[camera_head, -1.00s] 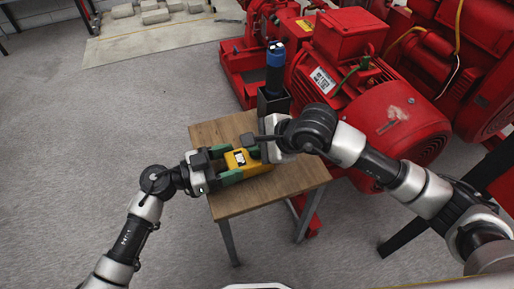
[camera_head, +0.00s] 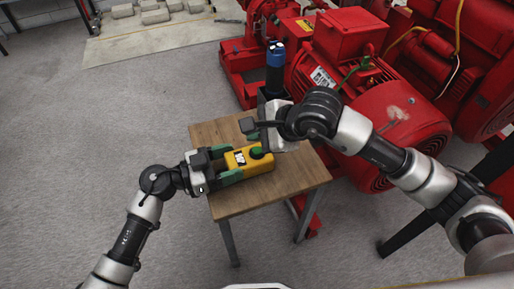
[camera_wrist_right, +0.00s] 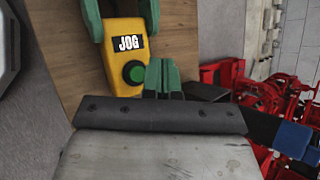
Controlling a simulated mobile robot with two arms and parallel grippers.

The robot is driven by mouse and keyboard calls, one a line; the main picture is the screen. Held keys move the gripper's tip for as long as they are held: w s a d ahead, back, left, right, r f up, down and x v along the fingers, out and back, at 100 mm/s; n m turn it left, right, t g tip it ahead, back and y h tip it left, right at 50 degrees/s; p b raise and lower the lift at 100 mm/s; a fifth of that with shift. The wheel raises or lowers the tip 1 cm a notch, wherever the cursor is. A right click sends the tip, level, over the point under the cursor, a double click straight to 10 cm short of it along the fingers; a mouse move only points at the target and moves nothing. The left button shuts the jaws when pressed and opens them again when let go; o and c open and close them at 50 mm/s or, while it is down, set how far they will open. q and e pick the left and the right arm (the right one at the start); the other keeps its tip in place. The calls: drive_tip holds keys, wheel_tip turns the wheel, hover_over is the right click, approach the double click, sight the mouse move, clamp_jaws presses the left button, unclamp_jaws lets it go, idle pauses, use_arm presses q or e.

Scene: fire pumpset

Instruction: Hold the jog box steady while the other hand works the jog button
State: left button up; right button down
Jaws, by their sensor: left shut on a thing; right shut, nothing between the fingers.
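The yellow jog box (camera_head: 262,165) lies on the small wooden table (camera_head: 240,200). In the right wrist view the jog box (camera_wrist_right: 116,70) shows a JOG label and a green jog button (camera_wrist_right: 134,72) in a dark ring. The button also shows in the head view (camera_head: 257,153). My left gripper (camera_head: 231,167) is shut on the jog box, with a green finger along each side at its left end. My right gripper (camera_wrist_right: 163,76) is shut and empty, its green fingertips together just to the right of the button in the wrist view, apparently apart from it.
A blue and black cylindrical tool (camera_head: 275,68) stands in a dark holder at the table's back edge. Red pump machinery (camera_head: 390,110) stands close behind and to the right. The table's front part is bare, and grey floor lies open to the left.

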sight(257, 152)
drive_tip(key=shift+r, duration=1.6)
use_arm(q)
drive_tip(key=o, duration=1.2)
